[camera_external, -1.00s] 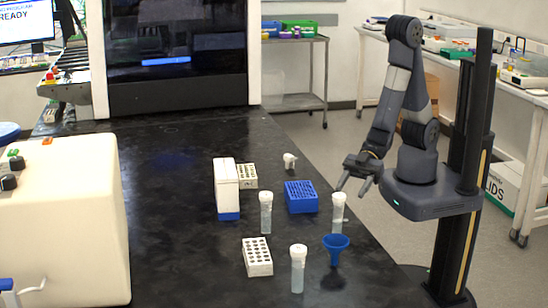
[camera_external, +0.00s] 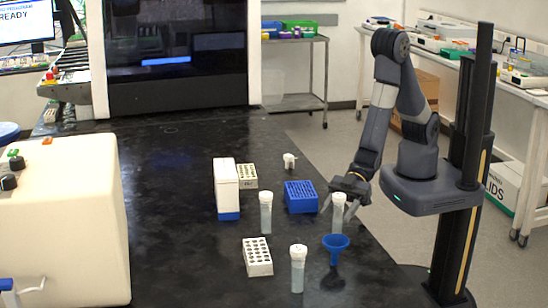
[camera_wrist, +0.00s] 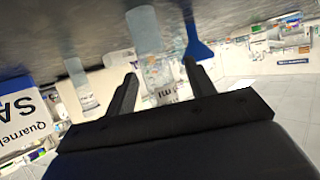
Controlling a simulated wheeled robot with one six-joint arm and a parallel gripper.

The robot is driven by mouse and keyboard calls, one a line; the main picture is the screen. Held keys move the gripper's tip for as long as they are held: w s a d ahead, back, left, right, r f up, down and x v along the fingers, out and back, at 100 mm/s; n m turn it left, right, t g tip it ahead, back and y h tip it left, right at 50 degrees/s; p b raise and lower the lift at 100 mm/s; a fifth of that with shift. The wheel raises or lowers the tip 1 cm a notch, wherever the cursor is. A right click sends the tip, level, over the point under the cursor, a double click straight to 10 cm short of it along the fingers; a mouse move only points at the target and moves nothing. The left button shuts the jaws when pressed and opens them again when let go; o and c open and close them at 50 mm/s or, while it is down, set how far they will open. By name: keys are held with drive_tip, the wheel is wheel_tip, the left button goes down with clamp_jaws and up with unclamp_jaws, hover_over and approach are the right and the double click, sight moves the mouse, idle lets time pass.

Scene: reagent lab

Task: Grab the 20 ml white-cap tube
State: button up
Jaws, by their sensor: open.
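Three clear white-capped tubes stand upright on the black bench: a right one (camera_external: 338,217), a middle one (camera_external: 265,216) and a front one (camera_external: 298,272). I cannot read their volumes. My gripper (camera_external: 339,209) is open and low at the right tube, its fingers to either side of that tube's upper part. In the wrist view, the gripper (camera_wrist: 158,72) is empty, and a tube (camera_wrist: 146,32) shows in line with the gap between the fingers. No contact is visible. Another tube (camera_wrist: 80,84) shows farther left there.
A blue funnel (camera_external: 336,242) stands just in front of the right tube. A blue rack (camera_external: 301,197) is behind it to the left. White racks (camera_external: 257,258) (camera_external: 247,176) and a white-and-blue box (camera_external: 227,188) stand farther left. The bench's left middle is clear.

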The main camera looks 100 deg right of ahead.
drive_tip(key=shift+x, duration=0.9)
drive_tip(key=shift+c, duration=0.4)
drive_tip(key=c, duration=1)
drive_tip(key=shift+r, duration=0.1)
